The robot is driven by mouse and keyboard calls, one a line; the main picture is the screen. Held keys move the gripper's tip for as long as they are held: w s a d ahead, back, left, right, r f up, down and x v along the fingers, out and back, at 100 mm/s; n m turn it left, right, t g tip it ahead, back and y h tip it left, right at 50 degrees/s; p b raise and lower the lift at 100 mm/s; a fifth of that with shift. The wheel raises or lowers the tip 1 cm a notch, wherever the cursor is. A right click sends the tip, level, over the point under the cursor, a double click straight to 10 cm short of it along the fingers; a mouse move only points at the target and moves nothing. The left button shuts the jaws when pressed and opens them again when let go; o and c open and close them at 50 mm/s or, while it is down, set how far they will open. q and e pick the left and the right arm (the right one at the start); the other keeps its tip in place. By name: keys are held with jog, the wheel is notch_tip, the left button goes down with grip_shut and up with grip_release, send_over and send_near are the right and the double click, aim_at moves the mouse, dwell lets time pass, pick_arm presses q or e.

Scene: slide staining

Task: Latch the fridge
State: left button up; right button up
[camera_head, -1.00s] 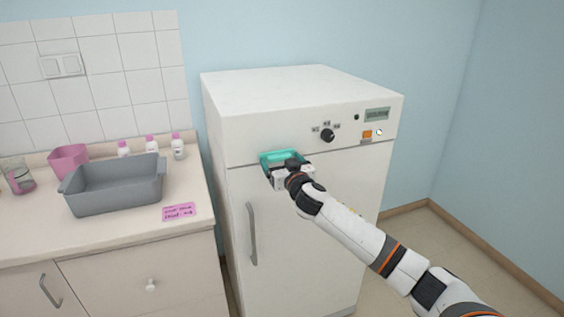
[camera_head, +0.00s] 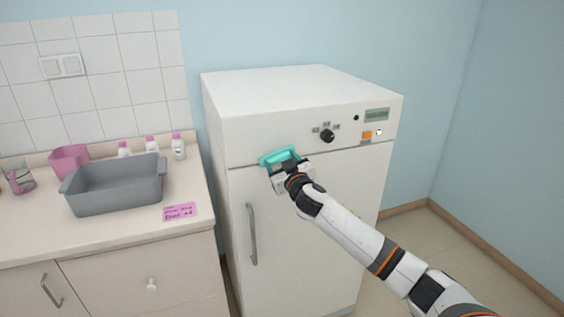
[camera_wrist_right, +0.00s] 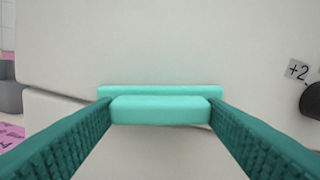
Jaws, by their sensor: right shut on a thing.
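The white fridge (camera_head: 300,230) stands against the wall, its door looking closed below the seam in the head view. A turquoise latch (camera_head: 279,154) sits at that seam, left of the front's middle. It also shows in the right wrist view (camera_wrist_right: 160,110) as a bar with a thinner strip behind it. My right gripper (camera_head: 284,164) reaches in from the lower right and is shut on the latch, one dark teal finger at each end. Whether the latch is engaged cannot be told. My left gripper is out of view.
The fridge has a vertical handle (camera_head: 252,234), a black knob (camera_head: 327,136) and a small display (camera_head: 377,115). At left, a counter holds a grey basin (camera_head: 116,186), a pink cup, bottles and a pink label (camera_head: 180,212). Floor is clear at right.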

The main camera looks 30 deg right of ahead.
jog(key=n+p, duration=0.1)
jog(key=n, duration=0.3)
jog(key=shift+n, duration=0.3)
jog(key=n+p, duration=0.1)
jog(key=n, duration=0.2)
jog(key=shift+n, duration=0.3)
jog(key=n+p, duration=0.1)
jog(key=n, duration=0.2)
jog(key=shift+n, duration=0.3)
jog(key=shift+n+p, duration=0.7)
jog(key=shift+n, duration=0.9)
jog(key=shift+f, duration=0.1)
jog(key=o, duration=1)
jog(key=shift+s, duration=0.1)
